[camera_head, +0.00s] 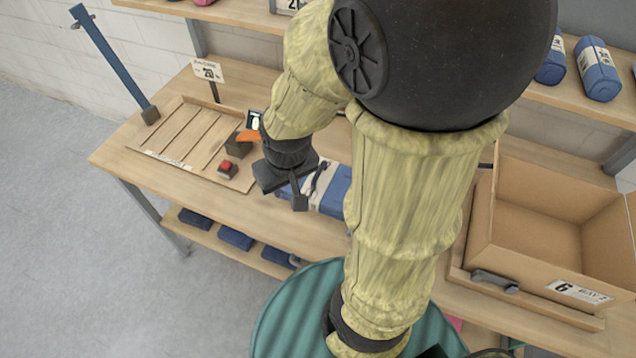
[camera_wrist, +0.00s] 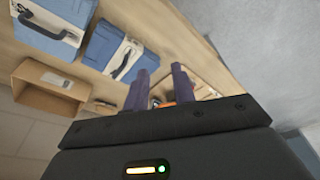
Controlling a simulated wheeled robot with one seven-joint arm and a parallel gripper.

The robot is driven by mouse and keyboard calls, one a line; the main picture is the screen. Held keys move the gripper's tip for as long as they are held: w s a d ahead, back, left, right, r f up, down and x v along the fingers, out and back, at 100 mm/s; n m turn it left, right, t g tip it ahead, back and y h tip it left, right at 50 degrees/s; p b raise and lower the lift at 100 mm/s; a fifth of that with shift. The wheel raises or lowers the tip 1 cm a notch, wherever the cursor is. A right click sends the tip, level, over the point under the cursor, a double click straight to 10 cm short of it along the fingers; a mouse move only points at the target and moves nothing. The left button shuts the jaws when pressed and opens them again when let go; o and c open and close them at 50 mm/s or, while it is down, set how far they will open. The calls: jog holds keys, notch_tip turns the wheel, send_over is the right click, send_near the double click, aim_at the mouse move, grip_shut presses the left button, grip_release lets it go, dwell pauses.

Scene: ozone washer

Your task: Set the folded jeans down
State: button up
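My gripper (camera_head: 309,190) hangs low over the wooden table at the left edge of a blue folded bundle with a white band, apparently the folded jeans (camera_head: 338,192). My arm hides part of this bundle. In the wrist view my gripper (camera_wrist: 160,80) shows two purple fingers apart, with nothing held between them. Two blue bundles with white bands lie beyond the fingers there: one nearer (camera_wrist: 113,45) and one at the upper left corner (camera_wrist: 52,28). I cannot tell which of them matches the head view's bundle, or whether a finger touches it.
A slatted board (camera_head: 180,138) with a red button (camera_head: 227,169) lies to the left, beside a blue post (camera_head: 110,60). An open cardboard box (camera_head: 540,235) stands at the right. Blue rolls (camera_head: 598,70) sit on the upper shelf, more bundles (camera_head: 235,237) below.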

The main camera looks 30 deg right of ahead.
jog(key=w+f+n+g+h+b, duration=0.1)
jog(key=w+f+n+h, duration=0.4)
jog(key=n, duration=0.9)
jog(key=w+a+f+n+g+h+b, duration=0.1)
jog(key=w+f+n+h+b, duration=0.3)
jog(key=n, duration=1)
jog(key=w+h, duration=0.2)
jog(key=shift+w+a+f+h+b, duration=0.15)
jog(key=shift+w+f+h+b, duration=0.15)
jog(key=shift+w+f+h, duration=0.1)
jog(key=shift+f, duration=0.1)
jog(key=p, duration=0.3)
send_near(316, 173)
jog(key=x, duration=0.4)
jog(key=shift+w+d, duration=0.1)
jog(key=shift+d, duration=0.15)
jog(key=shift+d+f, duration=0.15)
jog(key=shift+f, duration=0.05)
